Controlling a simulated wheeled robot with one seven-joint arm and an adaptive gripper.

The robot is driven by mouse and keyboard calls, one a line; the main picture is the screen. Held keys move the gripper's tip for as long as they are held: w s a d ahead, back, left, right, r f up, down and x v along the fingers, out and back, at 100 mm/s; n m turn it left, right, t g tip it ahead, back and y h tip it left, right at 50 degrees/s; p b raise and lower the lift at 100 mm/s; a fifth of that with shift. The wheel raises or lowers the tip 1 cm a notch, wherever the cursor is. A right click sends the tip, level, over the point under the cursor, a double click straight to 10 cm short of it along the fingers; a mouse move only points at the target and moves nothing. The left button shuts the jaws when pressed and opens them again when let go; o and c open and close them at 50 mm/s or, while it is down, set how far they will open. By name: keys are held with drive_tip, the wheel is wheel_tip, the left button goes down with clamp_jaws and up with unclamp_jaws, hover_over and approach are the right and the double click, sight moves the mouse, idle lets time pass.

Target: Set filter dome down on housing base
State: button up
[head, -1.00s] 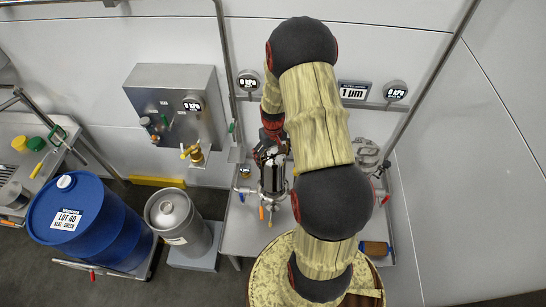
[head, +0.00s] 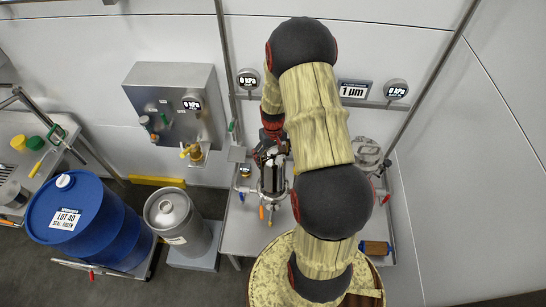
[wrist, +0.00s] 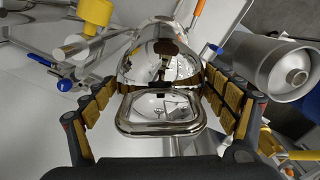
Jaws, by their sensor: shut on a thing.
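The filter dome (wrist: 160,58) is a shiny, mirror-like metal shell with a looped metal handle (wrist: 160,128) on the near side in the wrist view. My gripper (wrist: 160,85) is shut on it, with one padded finger on each side. In the head view my gripper (head: 269,152) is above the bench at the end of my arm, and the dome (head: 272,180) shows as a bright metal cylinder just below it. The dome looks upright. The housing base is mostly hidden beneath the dome, so I cannot tell whether the two touch.
The bench (head: 236,232) carries fittings with orange and blue handles close to the dome. A second metal vessel (head: 366,152) stands to the right, partly behind my arm. A blue drum (head: 95,225) and a steel keg (head: 180,222) stand on the left. Gauges hang on the wall.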

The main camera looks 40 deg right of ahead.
sight(273, 153)
drive_tip(key=shift+f+b, duration=1.15)
drive_tip(key=shift+f, duration=0.65)
drive_tip(key=o, duration=1.7)
drive_tip(key=shift+o, duration=1.4)
drive_tip(key=shift+f, duration=0.1)
drive_tip(key=shift+r+p, duration=2.1)
drive_tip(key=shift+r, duration=1.5)
